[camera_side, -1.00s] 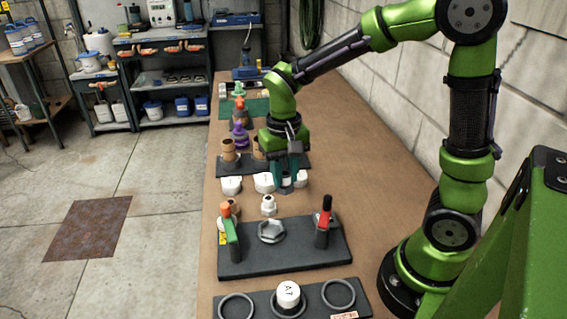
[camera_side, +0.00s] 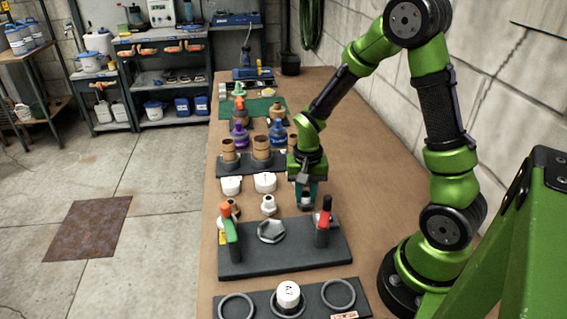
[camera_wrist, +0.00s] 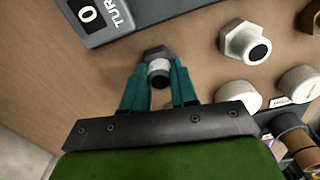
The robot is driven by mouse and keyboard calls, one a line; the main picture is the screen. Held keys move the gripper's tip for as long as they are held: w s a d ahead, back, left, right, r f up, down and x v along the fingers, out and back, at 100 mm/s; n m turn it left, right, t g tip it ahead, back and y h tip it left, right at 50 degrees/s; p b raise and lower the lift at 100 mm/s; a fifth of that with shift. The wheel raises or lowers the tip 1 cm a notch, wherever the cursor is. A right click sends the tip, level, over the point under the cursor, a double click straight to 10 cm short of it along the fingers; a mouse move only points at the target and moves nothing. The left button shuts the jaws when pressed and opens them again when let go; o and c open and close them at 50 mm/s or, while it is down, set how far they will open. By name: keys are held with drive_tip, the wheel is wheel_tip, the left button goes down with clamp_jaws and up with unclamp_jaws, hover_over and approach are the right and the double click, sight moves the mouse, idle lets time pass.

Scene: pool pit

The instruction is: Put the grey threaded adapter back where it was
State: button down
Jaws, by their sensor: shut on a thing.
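My gripper (camera_wrist: 159,85) has its teal fingers shut on the grey threaded adapter (camera_wrist: 155,52), which has a dark hex end and a pale ring. In the side view my gripper (camera_side: 306,202) points down over the bench, right of the white threaded adapter and behind the red-handled post. The held adapter is mostly hidden between the fingers there. I cannot tell whether it touches the bench. The white threaded adapter (camera_side: 268,205) stands apart, and also shows in the wrist view (camera_wrist: 243,42).
White caps (camera_side: 265,182) stand to the left. Bare bench lies to the right.

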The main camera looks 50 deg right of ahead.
sight(305, 194)
drive_tip(key=c, duration=0.9)
unclamp_jaws()
drive_tip(key=shift+f, duration=0.1)
wheel_tip(305, 194, up, 12)
drive_tip(key=s+a+r+n+t, duration=0.2)
drive_tip(key=s+a+r, duration=0.1)
drive_tip(key=s+a+r+n+t+y, duration=0.1)
drive_tip(key=s+a+r+n+t, duration=0.1)
drive_tip(key=s+a+r, duration=0.1)
drive_tip(key=s+a+r+n+t+y, duration=0.1)
drive_tip(key=s+a+r+n+t, duration=0.1)
drive_tip(key=a+r+t, duration=0.1)
drive_tip(key=shift+s+a+r+n, duration=0.4)
drive_tip(key=shift+a+r, duration=0.2)
drive_tip(key=shift+r, duration=0.2)
